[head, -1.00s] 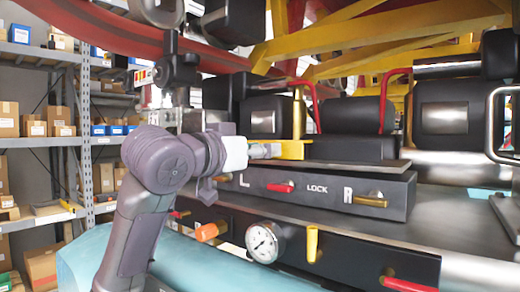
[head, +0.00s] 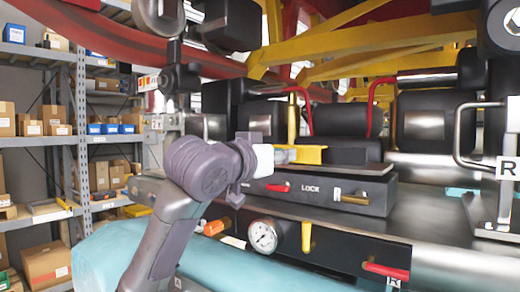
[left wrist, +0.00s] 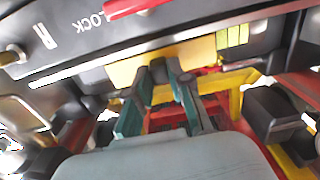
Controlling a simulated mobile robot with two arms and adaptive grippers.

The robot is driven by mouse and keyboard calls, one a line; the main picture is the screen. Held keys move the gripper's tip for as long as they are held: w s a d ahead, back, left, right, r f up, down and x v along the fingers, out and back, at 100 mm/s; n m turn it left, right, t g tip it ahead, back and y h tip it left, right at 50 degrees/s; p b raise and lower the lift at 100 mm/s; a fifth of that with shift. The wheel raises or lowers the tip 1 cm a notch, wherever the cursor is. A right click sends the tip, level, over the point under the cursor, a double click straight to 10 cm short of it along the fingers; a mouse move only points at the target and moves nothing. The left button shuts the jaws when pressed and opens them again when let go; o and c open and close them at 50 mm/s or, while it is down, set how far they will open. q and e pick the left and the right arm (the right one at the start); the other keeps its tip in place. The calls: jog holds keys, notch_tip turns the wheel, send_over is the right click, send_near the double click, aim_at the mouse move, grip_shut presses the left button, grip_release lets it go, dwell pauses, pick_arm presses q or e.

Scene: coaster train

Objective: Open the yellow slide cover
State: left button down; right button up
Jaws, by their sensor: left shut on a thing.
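The yellow slide cover (head: 311,155) is a flat yellow piece on top of the black lock panel (head: 320,196), roughly above the LOCK lettering. In the left wrist view, the teal-grey fingers of my left gripper (left wrist: 160,75) meet the yellow cover (left wrist: 198,52). The finger contact is partly hidden in the head view. My right gripper is not in view.
A red handle (head: 278,187) and a brass handle (head: 355,199) sit on the panel's front. Below are a gauge (head: 262,237) and a yellow lever (head: 306,236). Black seats (head: 341,131) stand behind. A metal frame labelled R (head: 497,195) stands at right.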

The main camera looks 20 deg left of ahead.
aim_at(304, 153)
pick_arm(q)
jog(key=d, duration=0.1)
jog(key=s+d, duration=0.1)
jog(key=d, duration=0.1)
jog(key=shift+r, duration=0.15)
jog(key=d, duration=0.2)
jog(key=s+d, duration=0.1)
jog(key=shift+s+d, duration=0.2)
jog(key=shift+d, duration=0.2)
jog(key=c, duration=1)
grip_release()
jog(key=shift+c, duration=0.2)
jog(key=v, duration=1.2)
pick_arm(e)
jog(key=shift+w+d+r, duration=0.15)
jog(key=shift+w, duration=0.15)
